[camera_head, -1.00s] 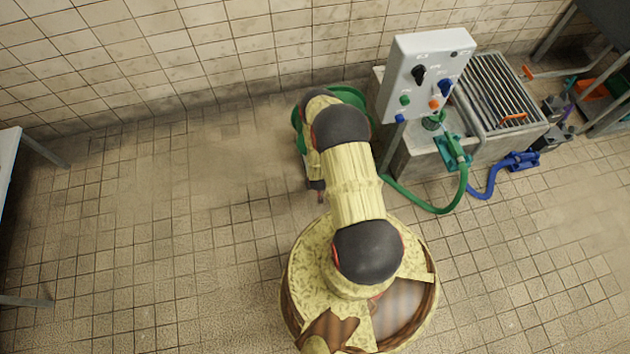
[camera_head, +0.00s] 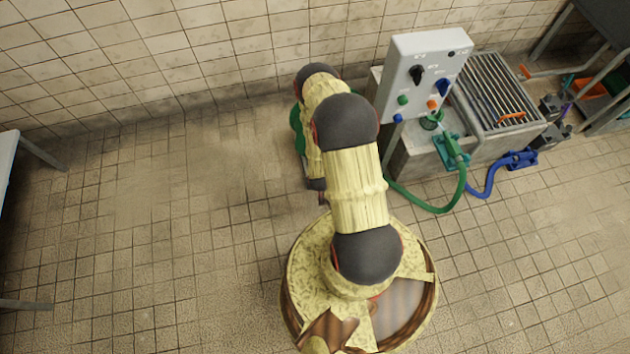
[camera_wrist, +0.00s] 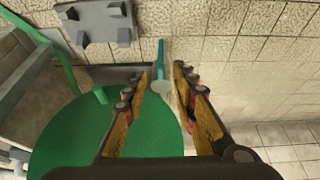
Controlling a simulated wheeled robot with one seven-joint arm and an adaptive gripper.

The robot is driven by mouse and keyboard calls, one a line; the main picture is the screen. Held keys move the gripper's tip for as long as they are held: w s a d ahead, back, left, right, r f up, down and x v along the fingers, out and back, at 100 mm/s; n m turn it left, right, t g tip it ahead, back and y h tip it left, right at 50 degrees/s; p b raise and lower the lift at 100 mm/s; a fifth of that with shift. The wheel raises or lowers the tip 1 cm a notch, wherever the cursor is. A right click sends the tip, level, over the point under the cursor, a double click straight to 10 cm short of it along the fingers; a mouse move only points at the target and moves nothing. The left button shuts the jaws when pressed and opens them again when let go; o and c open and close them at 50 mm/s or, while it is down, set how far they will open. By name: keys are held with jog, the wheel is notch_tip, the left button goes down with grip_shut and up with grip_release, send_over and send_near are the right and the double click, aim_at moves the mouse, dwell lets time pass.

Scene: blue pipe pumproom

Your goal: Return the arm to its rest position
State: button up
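My arm, with pale yellow links and dark joints, is raised and bent in the head view, its far joint near the wall. My gripper (camera_wrist: 161,78) shows in the wrist view with its two fingers apart and no object clearly held between them. A grey round piece with a teal handle (camera_wrist: 161,84) shows through the gap, seemingly beyond the fingertips. A large green disc (camera_wrist: 75,140) lies behind the left finger. In the head view the arm hides most of the gripper and most of a green round thing (camera_head: 298,131).
A grey control panel (camera_head: 405,78) with coloured knobs stands right of my arm. Beside it are a grated basin (camera_head: 497,90), a green hose (camera_head: 433,209) and a blue hose (camera_head: 489,186). A table (camera_head: 8,160) is at the left edge. The left floor is clear.

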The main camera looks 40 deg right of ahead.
dwell(0.4)
jog(key=s+a+r+g+y, duration=0.25)
jog(key=s+a+g, duration=0.25)
jog(key=s+a, duration=0.45)
jog(key=w+a+r+n+g+y+p, duration=0.1)
jog(key=w+r, duration=0.1)
jog(key=r, duration=1.6)
jog(key=w+a+r+n+p, duration=0.1)
jog(key=w+r, duration=0.2)
jog(key=r, duration=1.6)
jog(key=s+a+r+n+t+p, duration=0.1)
jog(key=a+r, duration=0.3)
jog(key=r, duration=0.9)
jog(key=s+a+r+n+t+p, duration=0.1)
jog(key=s+a+r+t, duration=0.2)
jog(key=r, duration=1.1)
jog(key=s+a+r+n+t+p, duration=0.2)
jog(key=a+r+t, duration=0.2)
jog(key=r, duration=0.9)
jog(key=shift+a+r+h, duration=0.25)
jog(key=shift+a+h, duration=0.2)
jog(key=shift+a, duration=0.35)
